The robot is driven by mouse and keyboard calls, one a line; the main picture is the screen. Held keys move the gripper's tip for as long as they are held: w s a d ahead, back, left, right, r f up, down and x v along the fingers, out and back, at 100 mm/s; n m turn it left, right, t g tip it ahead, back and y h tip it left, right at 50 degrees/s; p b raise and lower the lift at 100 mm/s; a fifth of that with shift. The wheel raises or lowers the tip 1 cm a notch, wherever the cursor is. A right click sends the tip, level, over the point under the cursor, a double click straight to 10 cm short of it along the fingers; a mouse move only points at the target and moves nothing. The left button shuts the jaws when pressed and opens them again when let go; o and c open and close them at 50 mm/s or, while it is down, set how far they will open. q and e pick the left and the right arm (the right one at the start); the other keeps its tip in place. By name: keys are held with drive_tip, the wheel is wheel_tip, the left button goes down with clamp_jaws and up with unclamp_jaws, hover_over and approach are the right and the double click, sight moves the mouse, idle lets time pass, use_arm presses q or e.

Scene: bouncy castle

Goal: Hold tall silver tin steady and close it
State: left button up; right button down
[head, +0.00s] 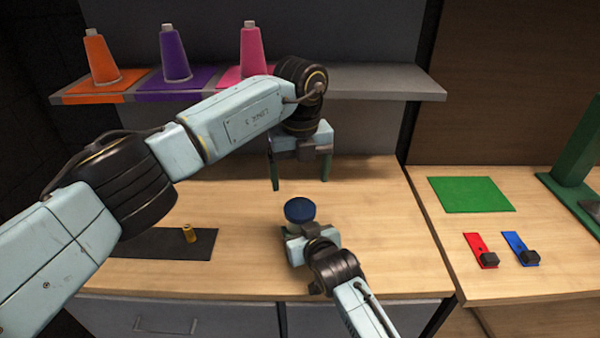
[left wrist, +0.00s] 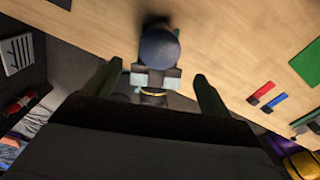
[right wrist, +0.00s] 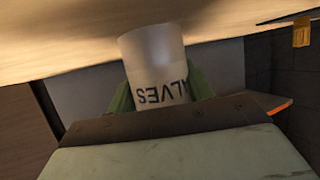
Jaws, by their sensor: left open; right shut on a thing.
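The tall silver tin (right wrist: 155,62) fills the middle of the right wrist view, with dark lettering partly showing. My right gripper (head: 298,232) is shut around its body near the front of the table. A round dark blue top (head: 299,210) sits over the tin; it also shows in the left wrist view (left wrist: 158,48). I cannot tell how tightly it sits. My left gripper (head: 300,178) is open and empty, pointing down, above and behind the tin. Its two green fingers are spread apart. In the head view the tin's body is mostly hidden by the right gripper.
A shelf (head: 385,82) with orange, purple and pink cones runs behind the left arm. A green mat (head: 470,194) and red and blue pieces lie on the right table.

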sight(300, 207)
use_arm(q)
drive_tip(key=shift+n, duration=0.7)
drive_tip(key=shift+f, duration=4)
